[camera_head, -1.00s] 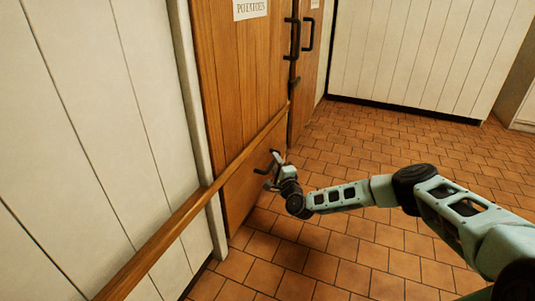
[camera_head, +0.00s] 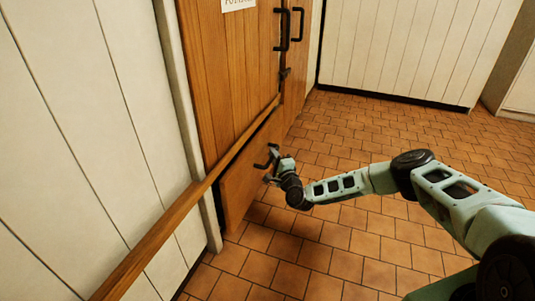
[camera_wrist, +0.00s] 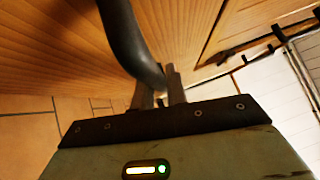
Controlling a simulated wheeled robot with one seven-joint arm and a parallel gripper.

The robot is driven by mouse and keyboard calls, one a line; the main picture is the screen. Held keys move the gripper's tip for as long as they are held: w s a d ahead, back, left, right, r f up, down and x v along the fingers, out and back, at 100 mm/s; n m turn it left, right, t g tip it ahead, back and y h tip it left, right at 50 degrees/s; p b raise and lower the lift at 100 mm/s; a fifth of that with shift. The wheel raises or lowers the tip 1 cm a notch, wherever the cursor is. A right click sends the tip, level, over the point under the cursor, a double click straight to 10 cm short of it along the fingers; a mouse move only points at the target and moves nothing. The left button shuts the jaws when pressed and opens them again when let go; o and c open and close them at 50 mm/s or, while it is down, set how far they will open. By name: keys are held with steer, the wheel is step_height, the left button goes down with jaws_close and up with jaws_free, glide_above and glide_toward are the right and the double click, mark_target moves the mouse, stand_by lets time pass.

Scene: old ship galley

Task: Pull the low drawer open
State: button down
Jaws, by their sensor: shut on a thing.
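The low drawer (camera_head: 238,190) has a plain wooden front with a black bar handle (camera_head: 262,164), below the tall wooden doors. A dark gap shows along its top edge, so the front stands a little out from the cabinet. My gripper (camera_head: 271,175) is at the handle. In the wrist view my gripper (camera_wrist: 161,88) is shut on the curved black handle (camera_wrist: 124,38), with its fingers at the handle's end. The wooden drawer front (camera_wrist: 55,45) fills the upper left there. The inside of the drawer is hidden.
A wooden rail (camera_head: 170,225) runs along the left wall and across the cabinet just above the drawer. Tall doors (camera_head: 235,75) with black handles (camera_head: 296,22) stand above. The tiled floor (camera_head: 345,135) in front is clear.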

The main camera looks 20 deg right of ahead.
steer(key=s+d+p, duration=0.2)
steer(key=s+d, duration=0.6)
steer(key=d, duration=0.4)
steer(key=s+d+p, duration=0.2)
steer(key=s+d, duration=0.7)
steer(key=d, duration=0.3)
steer(key=shift+s, duration=0.3)
steer(key=c, duration=1.4)
jaws_free()
steer(key=s+d+f+p, duration=0.1)
steer(key=s+p, duration=0.2)
steer(key=s, duration=0.5)
steer(key=s+d+f+p, duration=0.1)
steer(key=s+p, duration=0.1)
steer(key=s, duration=0.7)
steer(key=shift+d+f+p, duration=0.25)
steer(key=shift+p, duration=0.15)
